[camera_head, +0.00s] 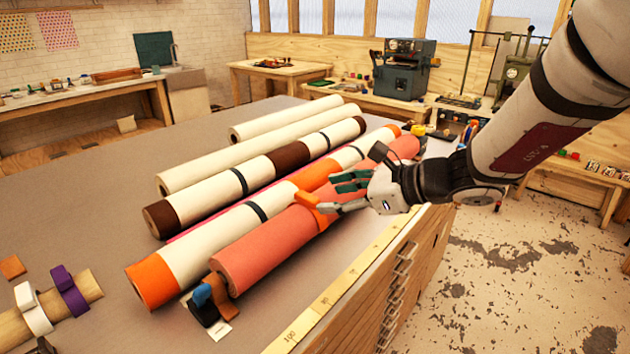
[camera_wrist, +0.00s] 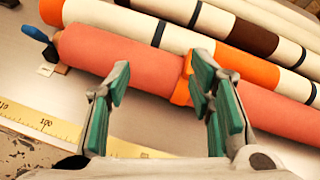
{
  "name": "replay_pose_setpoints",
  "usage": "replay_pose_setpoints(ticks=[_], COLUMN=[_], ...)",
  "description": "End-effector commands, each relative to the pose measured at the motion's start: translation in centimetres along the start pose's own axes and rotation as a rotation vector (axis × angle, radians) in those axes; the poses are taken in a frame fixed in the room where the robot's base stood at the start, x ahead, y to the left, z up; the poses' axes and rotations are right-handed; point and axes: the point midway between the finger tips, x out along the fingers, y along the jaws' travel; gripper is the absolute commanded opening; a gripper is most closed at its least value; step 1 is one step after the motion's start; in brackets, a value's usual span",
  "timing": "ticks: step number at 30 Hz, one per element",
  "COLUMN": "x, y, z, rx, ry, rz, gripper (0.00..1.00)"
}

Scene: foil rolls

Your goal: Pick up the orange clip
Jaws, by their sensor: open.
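The orange clip (camera_wrist: 181,90) sits around the coral-pink roll (camera_wrist: 120,65) in the wrist view, partly hidden behind the right finger. In the head view the clip (camera_head: 306,199) shows as a small orange piece at the fingertips, on the coral roll (camera_head: 262,250). My gripper (camera_head: 329,193) is open, with its green-padded fingers over the roll. In the wrist view my gripper (camera_wrist: 160,76) has its right finger close beside the clip and its left finger well apart from it. Whether a finger touches the clip I cannot tell.
Several other rolls lie alongside, including a cream one with orange ends (camera_head: 190,255). A blue-handled tool (camera_head: 202,297) lies by the coral roll's near end. A yellow ruler (camera_head: 340,290) runs along the table edge. A wooden rod (camera_head: 88,288) carries white and purple clips at left.

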Motion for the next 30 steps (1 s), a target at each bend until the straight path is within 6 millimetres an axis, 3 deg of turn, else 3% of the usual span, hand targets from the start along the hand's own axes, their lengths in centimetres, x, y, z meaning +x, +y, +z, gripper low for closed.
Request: replay_pose_setpoints(ticks=[3,7,11,21,30], x=[1.8,2.6,3.9,9.8,12.0], y=[-2.7,-4.3,-4.8,-5.6,-5.9], z=[-1.9,-3.0,-3.2,-3.1,-3.0], rx=[0.178,0.276,0.301,0.298,0.298], ry=[-0.026,-0.042,-0.048,-0.047,-0.047], rz=[-0.075,-0.123,-0.134,-0.133,-0.134], gripper=[0.48,0.48,0.48,0.48,0.48])
